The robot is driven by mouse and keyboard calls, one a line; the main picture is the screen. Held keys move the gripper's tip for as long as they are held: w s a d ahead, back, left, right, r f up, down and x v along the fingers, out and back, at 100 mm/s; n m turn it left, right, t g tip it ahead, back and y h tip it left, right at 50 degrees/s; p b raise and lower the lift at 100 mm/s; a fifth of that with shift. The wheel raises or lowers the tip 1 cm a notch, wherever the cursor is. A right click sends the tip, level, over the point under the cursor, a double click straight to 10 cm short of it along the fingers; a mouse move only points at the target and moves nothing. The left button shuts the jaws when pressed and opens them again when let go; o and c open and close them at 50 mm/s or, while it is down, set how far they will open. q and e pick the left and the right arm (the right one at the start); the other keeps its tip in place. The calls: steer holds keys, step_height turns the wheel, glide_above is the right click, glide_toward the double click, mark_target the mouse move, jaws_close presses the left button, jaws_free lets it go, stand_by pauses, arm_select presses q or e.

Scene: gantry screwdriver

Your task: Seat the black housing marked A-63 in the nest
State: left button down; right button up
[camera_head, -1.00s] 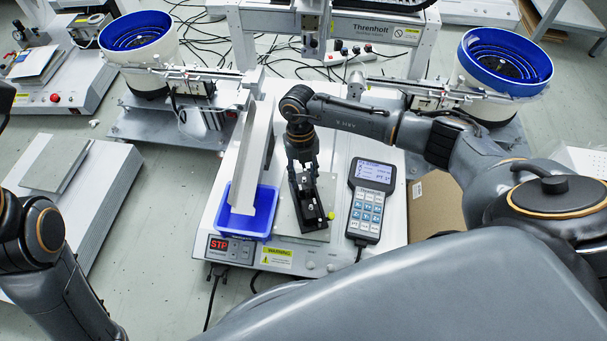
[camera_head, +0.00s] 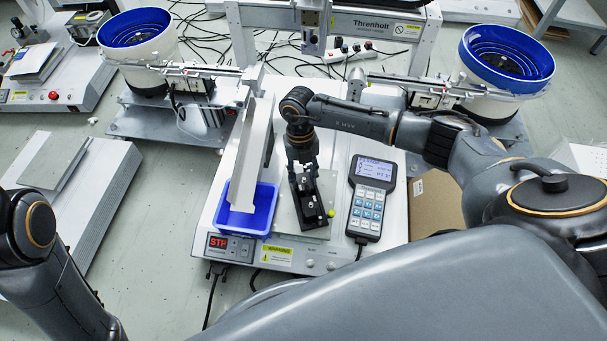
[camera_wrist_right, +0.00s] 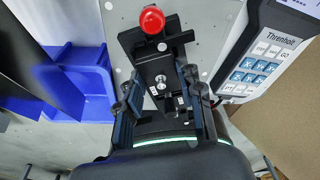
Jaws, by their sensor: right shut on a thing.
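My right gripper (camera_head: 303,168) comes down over the metal plate (camera_head: 286,217) on the white machine. It is shut on a black housing (camera_wrist_right: 158,72), which shows between its two fingers in the right wrist view. The black parts below the gripper (camera_head: 310,205) also show in the head view, with a small yellowish knob (camera_head: 331,213) at the near right corner. The housing and the nest are both black, so I cannot tell where one ends or how deep the housing sits. The marking is not readable. My left arm is at the left edge; its gripper is out of view.
A blue bin (camera_head: 262,212) stands left of the plate, below a pale chute (camera_head: 250,160). A handheld pendant (camera_head: 370,198) lies close on the right. A red knob (camera_wrist_right: 152,20) stands beyond the housing. A cardboard box (camera_head: 434,203) is farther right.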

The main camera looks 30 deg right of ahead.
steer(key=shift+f, duration=0.15)
steer(key=o, duration=1.3)
steer(key=shift+r, duration=0.2)
steer(key=v, duration=1.1)
steer(key=shift+r, duration=0.35)
